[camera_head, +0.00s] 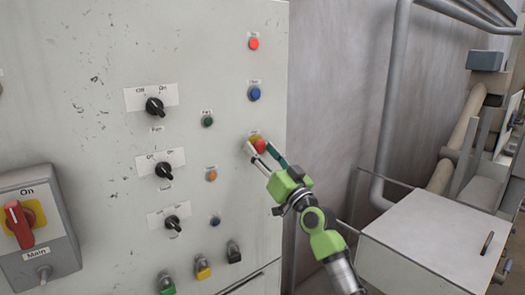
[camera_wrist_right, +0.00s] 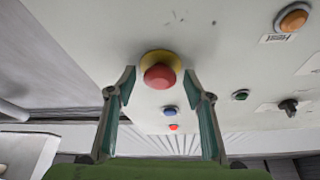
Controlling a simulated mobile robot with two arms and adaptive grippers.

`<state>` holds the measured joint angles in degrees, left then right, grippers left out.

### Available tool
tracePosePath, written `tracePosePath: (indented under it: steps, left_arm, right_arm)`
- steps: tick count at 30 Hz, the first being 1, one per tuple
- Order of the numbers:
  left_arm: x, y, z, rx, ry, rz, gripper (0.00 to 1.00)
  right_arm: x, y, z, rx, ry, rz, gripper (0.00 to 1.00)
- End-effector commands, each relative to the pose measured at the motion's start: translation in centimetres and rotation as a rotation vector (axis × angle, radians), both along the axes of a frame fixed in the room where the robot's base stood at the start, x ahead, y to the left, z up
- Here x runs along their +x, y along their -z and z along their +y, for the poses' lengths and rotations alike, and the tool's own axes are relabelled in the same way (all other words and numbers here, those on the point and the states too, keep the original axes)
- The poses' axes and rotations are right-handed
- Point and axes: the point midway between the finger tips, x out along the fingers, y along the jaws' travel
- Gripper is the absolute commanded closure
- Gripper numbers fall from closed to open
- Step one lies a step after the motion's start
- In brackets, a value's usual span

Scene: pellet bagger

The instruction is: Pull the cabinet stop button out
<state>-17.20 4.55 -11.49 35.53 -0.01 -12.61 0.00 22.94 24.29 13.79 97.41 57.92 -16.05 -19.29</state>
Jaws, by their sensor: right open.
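The stop button is a red mushroom head (camera_head: 260,146) on a yellow round base, on the right part of the grey cabinet front (camera_head: 100,60). In the right wrist view the red head (camera_wrist_right: 159,76) sits in front of its yellow base (camera_wrist_right: 158,55), between and just beyond the open fingertips. My right gripper (camera_head: 262,154) is open around the button's sides in the head view, with one finger on each side. In the right wrist view the gripper (camera_wrist_right: 162,85) shows gaps between both fingers and the red head. My left gripper is not in view.
Black rotary switches (camera_head: 155,106), a blue button (camera_head: 254,93), a red lamp (camera_head: 254,43) and an orange button (camera_head: 211,175) surround it. A red main switch (camera_head: 20,224) is at the lower left. A grey pipe (camera_head: 392,100) and a white box (camera_head: 430,240) stand at right.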

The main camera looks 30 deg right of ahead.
Motion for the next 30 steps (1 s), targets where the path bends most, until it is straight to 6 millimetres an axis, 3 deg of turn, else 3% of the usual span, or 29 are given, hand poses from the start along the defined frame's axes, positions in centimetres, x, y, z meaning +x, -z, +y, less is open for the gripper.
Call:
tracePosePath:
  steps: [2,8,24,25,27,30]
  left_arm:
    - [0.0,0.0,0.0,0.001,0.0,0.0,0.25]
    - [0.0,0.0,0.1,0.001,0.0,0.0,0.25]
    - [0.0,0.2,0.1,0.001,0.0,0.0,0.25]
    - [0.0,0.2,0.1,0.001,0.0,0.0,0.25]
    - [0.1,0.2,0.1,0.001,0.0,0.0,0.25]
    - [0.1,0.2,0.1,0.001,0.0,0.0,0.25]
  right_arm:
    - [0.0,0.0,0.0,0.0,0.0,0.0,0.53]
    - [0.0,0.0,0.0,0.0,0.0,0.0,1.0]
    - [-1.3,0.1,-0.1,0.0,0.0,0.001,1.0]
    - [-1.2,0.1,-0.1,0.0,0.0,0.001,0.65]
    - [-1.2,0.1,-0.1,0.0,0.0,0.001,0.53]
    - [-1.2,0.1,-0.1,0.0,0.0,0.001,0.53]
